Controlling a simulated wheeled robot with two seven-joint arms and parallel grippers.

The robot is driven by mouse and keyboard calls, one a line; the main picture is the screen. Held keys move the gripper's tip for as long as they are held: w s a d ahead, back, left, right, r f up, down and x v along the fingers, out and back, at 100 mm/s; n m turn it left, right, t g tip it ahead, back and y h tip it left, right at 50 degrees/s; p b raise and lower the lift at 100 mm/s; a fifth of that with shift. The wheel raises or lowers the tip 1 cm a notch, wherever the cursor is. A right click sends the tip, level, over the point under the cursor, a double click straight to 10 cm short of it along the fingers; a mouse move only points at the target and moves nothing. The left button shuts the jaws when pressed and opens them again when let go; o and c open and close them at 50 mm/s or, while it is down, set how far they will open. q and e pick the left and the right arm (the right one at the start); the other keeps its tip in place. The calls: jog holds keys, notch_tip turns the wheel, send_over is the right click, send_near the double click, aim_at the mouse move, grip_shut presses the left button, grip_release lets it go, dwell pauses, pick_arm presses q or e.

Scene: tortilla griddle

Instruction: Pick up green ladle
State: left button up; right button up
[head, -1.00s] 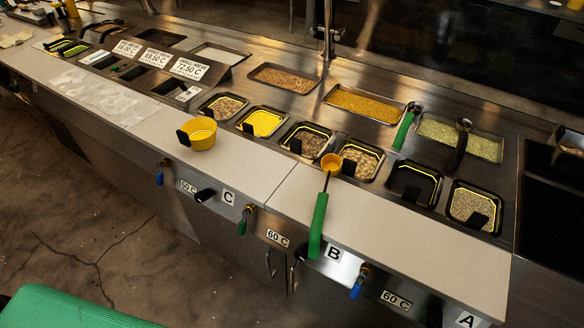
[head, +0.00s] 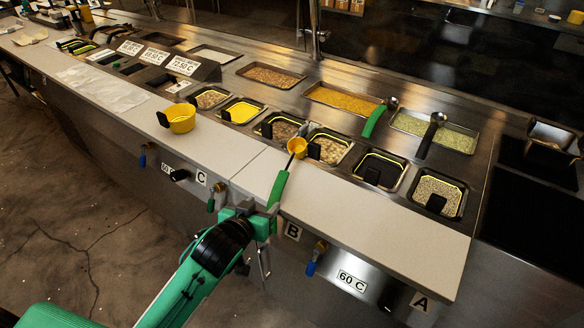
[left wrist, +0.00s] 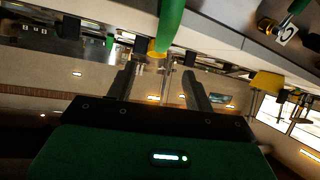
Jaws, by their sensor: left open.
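A ladle with a green handle (head: 278,189) and a small yellow-orange bowl (head: 297,147) lies on the white counter, its handle reaching over the front edge. My left gripper (head: 266,218) is at the handle's near end, just in front of the counter, and partly covers it. In the left wrist view the gripper (left wrist: 160,78) is open, and the green handle (left wrist: 171,24) shows ahead, roughly in line with the gap. I cannot tell whether the handle is between the fingers. A second green-handled ladle (head: 374,121) rests by the yellow food tray. My right gripper is not in view.
A yellow bowl with a black grip (head: 181,118) stands on the white counter (head: 350,215) to the left. A black-handled ladle (head: 429,138) lies over the green food tray. Several food pans line the counter's back. Knobs and valves stick out from the front panel.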

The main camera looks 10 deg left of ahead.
pick_arm(q)
jog(key=p, duration=0.1)
send_near(279, 183)
jog(key=w, duration=0.2)
jog(key=w+d, duration=0.1)
jog(key=shift+d+f, duration=0.1)
jog(key=shift+f, duration=0.3)
jog(key=shift+w+f, duration=0.25)
jog(key=shift+w, duration=0.2)
jog(key=shift+w+f+p, duration=0.15)
jog(key=shift+w+p, duration=0.4)
jog(key=p+x, duration=0.1)
jog(key=x, duration=0.2)
jog(key=shift+a+f, duration=0.2)
jog(key=shift+a, duration=0.1)
jog(key=shift+w+d+f, duration=0.1)
jog(key=shift+w+f, duration=0.15)
jog(key=shift+w, duration=0.2)
jog(key=shift+c, duration=0.6)
grip_shut()
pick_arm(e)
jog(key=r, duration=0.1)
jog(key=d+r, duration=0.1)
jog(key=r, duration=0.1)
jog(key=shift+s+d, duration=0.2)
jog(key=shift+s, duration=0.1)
